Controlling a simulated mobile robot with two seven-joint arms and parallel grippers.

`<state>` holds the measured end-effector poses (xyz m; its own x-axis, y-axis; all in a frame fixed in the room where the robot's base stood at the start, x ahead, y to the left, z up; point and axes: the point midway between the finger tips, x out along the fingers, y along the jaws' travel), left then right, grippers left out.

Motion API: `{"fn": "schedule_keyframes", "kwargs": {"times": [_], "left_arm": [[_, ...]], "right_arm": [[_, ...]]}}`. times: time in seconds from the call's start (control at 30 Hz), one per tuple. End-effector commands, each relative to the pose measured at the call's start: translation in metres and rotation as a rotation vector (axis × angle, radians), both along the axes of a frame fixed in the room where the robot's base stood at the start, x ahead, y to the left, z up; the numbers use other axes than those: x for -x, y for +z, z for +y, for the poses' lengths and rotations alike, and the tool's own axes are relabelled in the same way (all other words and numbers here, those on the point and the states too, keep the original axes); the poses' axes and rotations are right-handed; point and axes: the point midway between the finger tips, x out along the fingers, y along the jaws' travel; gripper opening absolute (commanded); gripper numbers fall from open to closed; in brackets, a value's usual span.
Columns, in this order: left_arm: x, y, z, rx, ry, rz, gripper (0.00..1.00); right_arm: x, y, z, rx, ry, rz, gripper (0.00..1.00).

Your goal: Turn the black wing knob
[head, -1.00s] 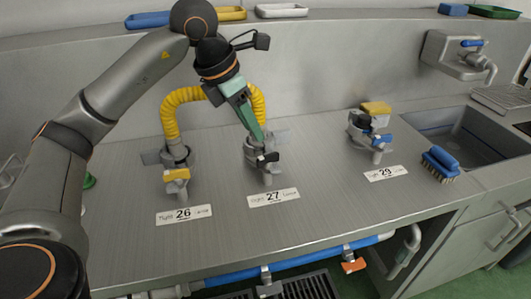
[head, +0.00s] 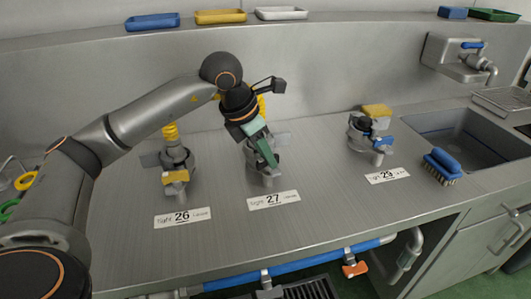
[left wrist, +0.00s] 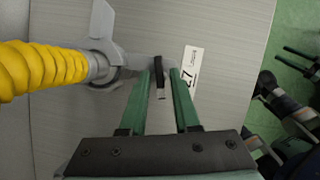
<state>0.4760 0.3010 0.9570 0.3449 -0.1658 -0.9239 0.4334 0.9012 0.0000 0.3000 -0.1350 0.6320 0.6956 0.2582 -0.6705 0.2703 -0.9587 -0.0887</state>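The black wing knob (left wrist: 158,70) shows in the left wrist view as a dark upright bar on the grey valve (left wrist: 104,62) at the 27 label. My left gripper (left wrist: 162,76) has two green fingers, open, with the knob in the gap between their tips. The knob lies nearer the left finger, and I cannot tell whether either finger touches it. In the head view my left gripper (head: 272,162) points down at the valve (head: 258,174) and mostly hides the knob.
A yellow hose (left wrist: 40,70) joins the valve. The 26 valve with a yellow knob (head: 176,176) stands to the left. The 29 valve with a blue handle (head: 384,141) stands to the right, near a blue brush (head: 441,164) and a sink (head: 455,133). The bench between 27 and 29 is clear.

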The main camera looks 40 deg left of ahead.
Motion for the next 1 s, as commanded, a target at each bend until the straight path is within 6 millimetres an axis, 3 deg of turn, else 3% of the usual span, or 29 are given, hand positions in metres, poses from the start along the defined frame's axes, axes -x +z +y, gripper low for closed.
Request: {"fn": "schedule_keyframes", "kwargs": {"times": [0.27,0.73,1.0], "left_arm": [[0.0,0.0003,0.0,0.0,0.0,0.0,0.0],[0.0,0.0006,0.0003,0.0,-0.009,0.0,0.0],[-0.0005,0.001,0.0013,0.001,-0.182,0.004,0.0]], "right_arm": [[-0.0031,0.0012,-0.0004,0.0,0.0,-0.006,0.5],[-0.0039,0.0002,-0.0006,0.002,0.0,-0.006,0.5],[-0.0036,0.0041,-0.0003,0.002,0.001,-0.005,0.5]]}}
